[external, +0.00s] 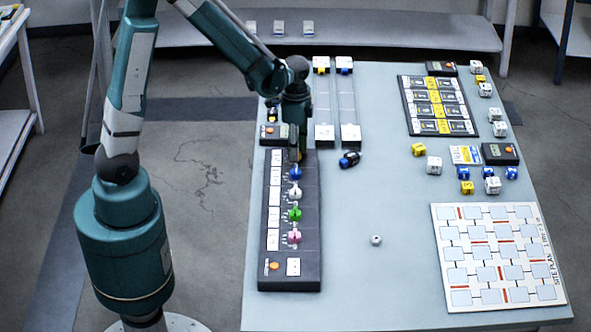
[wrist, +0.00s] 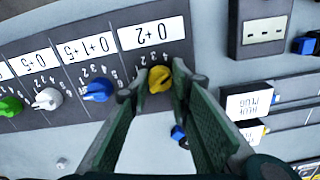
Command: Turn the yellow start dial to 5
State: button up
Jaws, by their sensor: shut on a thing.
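The yellow start dial (wrist: 158,78) is on the dark dial panel (wrist: 95,72), below the label "0+2" in the wrist view. My gripper (wrist: 160,84) is shut on it, one green finger on each side. The numbers around the dial are partly covered by the fingers, and its setting cannot be read clearly. In the external view my gripper (external: 296,151) points down at the far end of the panel (external: 308,266) and mostly hides the yellow dial.
Blue (external: 295,173), white (external: 295,193), green (external: 295,214) and pink (external: 294,237) dials follow along the panel. A dark blue plug (external: 349,160) lies right of the panel. Cubes, card boards and a site plan (external: 498,258) occupy the table's right side. The front middle is mostly clear.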

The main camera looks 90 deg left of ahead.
jog(key=shift+m, duration=0.3)
jog(key=o, duration=0.9)
jog(key=shift+r, duration=0.1)
jog(key=shift+r, duration=5.9)
